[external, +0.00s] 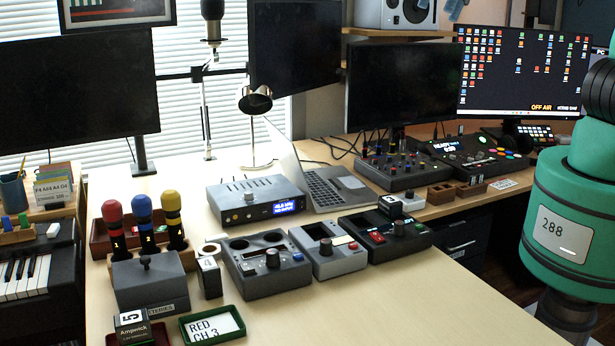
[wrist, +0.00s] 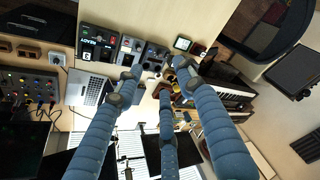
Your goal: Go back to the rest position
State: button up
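My gripper (wrist: 160,74) shows in the wrist view as blue segmented fingers with dark tips. The fingers are spread apart, with the desk visible between them, and I see nothing held. The wrist view looks down from high above the desk, and the fingers look clear of the things on it. In the external view, a green part of my arm (external: 565,215) with a "288" label stands at the right edge. My gripper is outside that view.
The desk (external: 420,300) has free room at the front right. Three colored-top microphones (external: 143,222), grey control boxes (external: 266,262), a silver laptop (external: 330,187) and a green-rimmed tray (external: 240,333) stand on it. Monitors (external: 403,90) line the back. A keyboard (external: 30,275) is at left.

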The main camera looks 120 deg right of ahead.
jog(key=s+a+f+n, duration=0.1)
jog(key=s+a, duration=0.3)
jog(key=s, duration=0.4)
jog(key=s+a+f+n+t, duration=0.1)
jog(key=s+a+n, duration=0.2)
jog(key=s+a, duration=0.2)
jog(key=s, duration=0.3)
jog(key=shift+a+n+y, duration=0.15)
jog(key=shift+n+y, duration=0.25)
